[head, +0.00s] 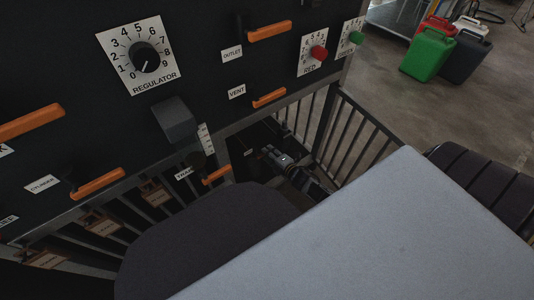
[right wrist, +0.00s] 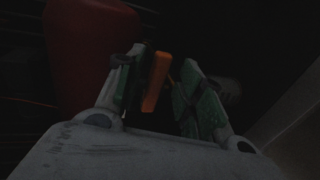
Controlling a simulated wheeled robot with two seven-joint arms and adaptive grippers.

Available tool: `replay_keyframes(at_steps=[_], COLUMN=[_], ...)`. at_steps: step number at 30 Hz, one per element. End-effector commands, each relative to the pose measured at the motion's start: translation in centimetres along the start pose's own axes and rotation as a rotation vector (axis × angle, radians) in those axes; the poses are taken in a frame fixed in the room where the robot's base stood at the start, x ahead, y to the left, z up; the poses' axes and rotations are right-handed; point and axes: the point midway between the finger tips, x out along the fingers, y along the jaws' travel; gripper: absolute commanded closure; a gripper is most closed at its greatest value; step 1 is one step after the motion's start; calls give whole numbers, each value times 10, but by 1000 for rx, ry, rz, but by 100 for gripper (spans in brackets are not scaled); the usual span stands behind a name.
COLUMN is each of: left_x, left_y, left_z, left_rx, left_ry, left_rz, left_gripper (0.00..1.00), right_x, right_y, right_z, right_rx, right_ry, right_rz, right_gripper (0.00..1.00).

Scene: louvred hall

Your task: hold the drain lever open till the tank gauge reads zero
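The drain lever (head: 217,175) is an orange handle low on the black panel, beside a small label that appears to read DRAIN (head: 184,173). A white scale strip (head: 205,138), which may be the tank gauge, is just above it; its reading is too small to tell. My right gripper (head: 275,155) is to the right of the lever, low by the panel. In the dark right wrist view its fingers (right wrist: 160,92) are apart, with an orange handle (right wrist: 157,80) between them, nearer the left finger. I cannot tell whether they touch. My left gripper is not in view.
Other orange handles, the vent lever (head: 269,97), outlet lever (head: 270,32) and cylinder lever (head: 98,183), stick out of the panel. A grey block (head: 175,119) juts out above the drain lever. Railings (head: 345,130) stand right of the panel. Jerrycans (head: 427,54) stand on the floor beyond.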

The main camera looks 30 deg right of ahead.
Motion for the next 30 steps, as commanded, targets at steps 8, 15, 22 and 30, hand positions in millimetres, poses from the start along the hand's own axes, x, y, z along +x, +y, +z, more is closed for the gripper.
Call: replay_keyframes(at_steps=[8,15,22,30], left_x=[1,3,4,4], left_y=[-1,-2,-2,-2], left_z=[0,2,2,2], left_rx=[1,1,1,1], left_ry=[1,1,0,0], left_rz=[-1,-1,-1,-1], left_gripper=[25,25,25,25], right_x=[7,16,19,19], right_y=[1,1,1,2], right_z=[0,0,0,0], right_rx=[0,0,0,0], right_ry=[0,0,0,0], right_rz=[2,1,1,1], right_gripper=[62,62,62,74])
